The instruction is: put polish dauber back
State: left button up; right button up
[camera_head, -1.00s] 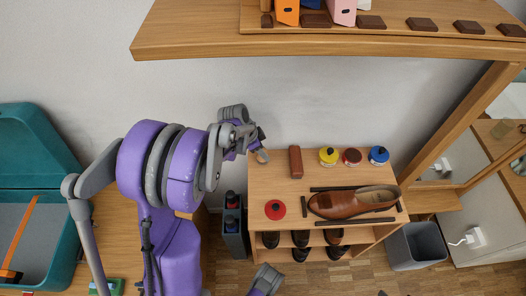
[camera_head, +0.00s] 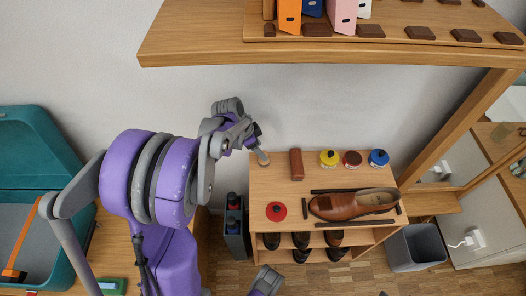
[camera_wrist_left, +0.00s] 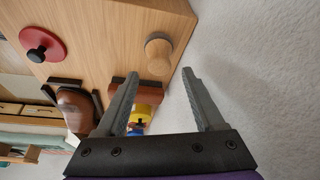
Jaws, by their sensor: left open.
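The polish dauber, a small wooden piece with a rounded knob (camera_head: 263,158), is at the back left corner of the wooden bench top (camera_head: 272,184). In the left wrist view the dauber (camera_wrist_left: 158,54) appears upright near the bench edge, with a grey rim under its knob. My left gripper (camera_head: 257,138) is just behind and above it. In the left wrist view the gripper (camera_wrist_left: 160,78) is open, its fingers apart with nothing between them, and the dauber shows beyond the fingertips.
On the bench are a reddish-brown block (camera_head: 296,165), a red tin (camera_head: 276,211), yellow (camera_head: 329,158), brown (camera_head: 352,159) and blue (camera_head: 379,158) tins, and a brown shoe (camera_head: 350,205) between dark strips. A wooden shelf (camera_head: 200,45) overhangs. The wall is close behind.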

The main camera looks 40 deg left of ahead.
pick_arm(q)
jog(key=p+v, duration=0.1)
jog(key=v, duration=0.6)
jog(key=s+d+r+n+t+y, duration=0.1)
jog(key=s+d+n, duration=0.5)
jog(key=s+d, duration=0.9)
jog(key=d+y, duration=0.1)
jog(key=d, duration=0.3)
jog(key=shift+s+d, duration=0.15)
jog(key=shift+r, duration=0.1)
